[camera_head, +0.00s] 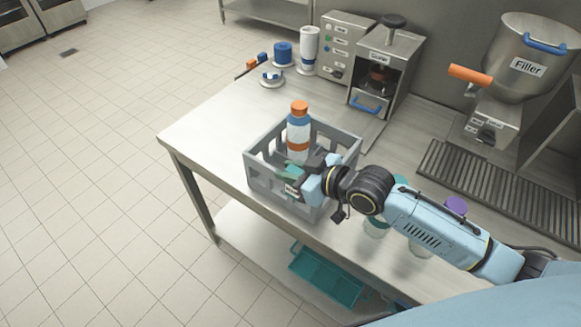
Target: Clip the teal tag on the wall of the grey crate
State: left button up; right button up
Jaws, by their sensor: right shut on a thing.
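The grey crate (340,136) stands on the steel table near its front left edge. It has slotted walls and holds a bottle (299,128) with an orange cap and blue and orange bands, standing upright. My right gripper (299,178) is at the crate's front wall, shut on the teal tag (291,170). The tag shows only as a small teal patch beside the dark fingers. The gripper hides part of the wall, and I cannot tell whether the tag sits on the rim. My left gripper is not in view.
A filler machine (528,68) with an orange handle and a capping machine (385,65) stand at the back. Jars, one with a purple lid (456,205), stand partly behind my right arm. A teal tray (327,278) lies on the lower shelf. The table left of the crate is clear.

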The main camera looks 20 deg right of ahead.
jog(key=shift+f, duration=0.45)
dwell(0.5)
jog(key=o, duration=1)
jog(key=shift+o, duration=0.2)
jog(key=v, duration=1.3)
jog(key=shift+s, duration=0.15)
jog(key=shift+d, duration=0.1)
